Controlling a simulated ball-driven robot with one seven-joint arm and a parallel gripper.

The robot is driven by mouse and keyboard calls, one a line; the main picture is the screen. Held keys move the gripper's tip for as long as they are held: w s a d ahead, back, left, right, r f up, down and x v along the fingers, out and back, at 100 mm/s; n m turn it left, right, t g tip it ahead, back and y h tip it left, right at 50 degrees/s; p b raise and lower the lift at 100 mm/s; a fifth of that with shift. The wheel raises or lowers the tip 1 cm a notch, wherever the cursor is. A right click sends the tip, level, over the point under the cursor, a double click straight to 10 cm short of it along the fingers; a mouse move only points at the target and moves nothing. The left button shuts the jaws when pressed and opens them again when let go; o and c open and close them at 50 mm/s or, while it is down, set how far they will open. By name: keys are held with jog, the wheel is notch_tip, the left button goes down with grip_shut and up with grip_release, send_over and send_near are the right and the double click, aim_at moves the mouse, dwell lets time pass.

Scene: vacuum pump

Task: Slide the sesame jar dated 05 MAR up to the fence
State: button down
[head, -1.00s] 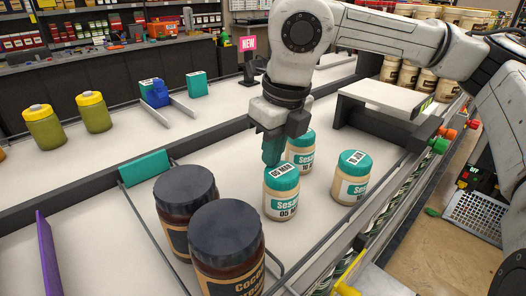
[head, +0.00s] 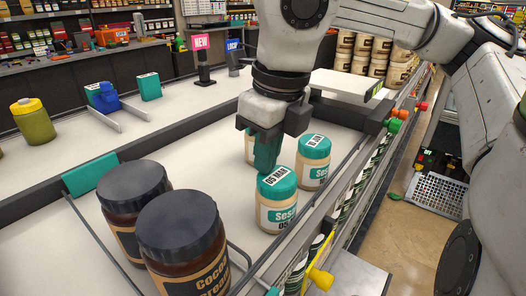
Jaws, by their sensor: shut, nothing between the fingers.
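The sesame jar dated 05 MAR (head: 277,205), with a teal lid and cream body, stands upright on the pale counter, close to the dark rail on the right. That rail looks like the fence (head: 334,200); whether the jar touches it I cannot tell. My gripper (head: 265,162) points down with its teal fingers shut and empty, just behind the jar's lid at its left. The fingertips are partly hidden by the jar, so contact is unclear. Another sesame jar (head: 313,163) with a different date stands behind right. A third (head: 249,148) is mostly hidden behind my gripper.
Two dark-lidded brown jars (head: 182,240) stand at the front left, beside a teal plate (head: 90,175) with thin rods. A pale raised shelf (head: 347,84) stands behind the sesame jars.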

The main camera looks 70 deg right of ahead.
jog(key=shift+r, duration=0.2)
jog(key=shift+w, duration=0.1)
jog(key=s+a+b, duration=0.1)
jog(key=s+a, duration=0.2)
jog(key=s, duration=0.8)
jog(key=shift+s+a+r, duration=0.15)
jog(key=shift+s+r, duration=0.05)
jog(key=shift+s, duration=0.15)
